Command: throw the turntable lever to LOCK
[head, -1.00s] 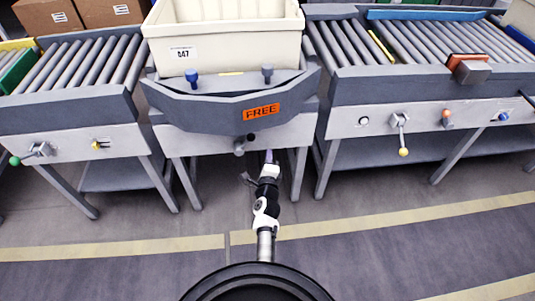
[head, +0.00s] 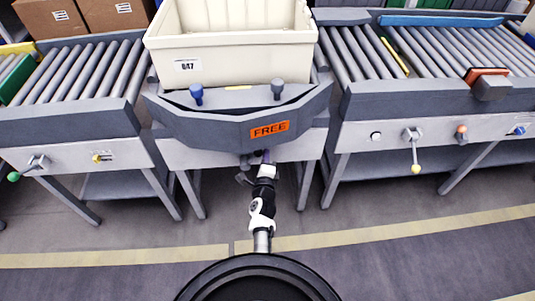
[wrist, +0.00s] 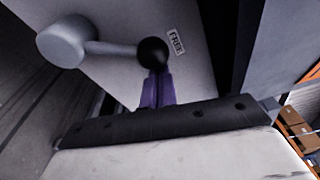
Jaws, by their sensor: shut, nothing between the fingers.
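The turntable lever shows in the wrist view as a grey hub (wrist: 62,44) with a short arm ending in a black ball knob (wrist: 152,52). The knob points to the right in that view, beside a small FREE label (wrist: 176,42) on the pale panel. My gripper (wrist: 157,78) is shut and empty, its purple fingertips right at the knob; I cannot tell whether they touch. In the head view my gripper (head: 266,157) is under the front lip of the turntable (head: 215,130), whose orange sign (head: 269,130) reads FREE. The lever is mostly hidden there.
A cream tote (head: 235,55) stands on the turntable between two roller conveyors. The right conveyor's panel has another lever with a yellow knob (head: 416,169); the left one has a green-knobbed lever (head: 14,176). Table legs flank my arm, with open floor in front.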

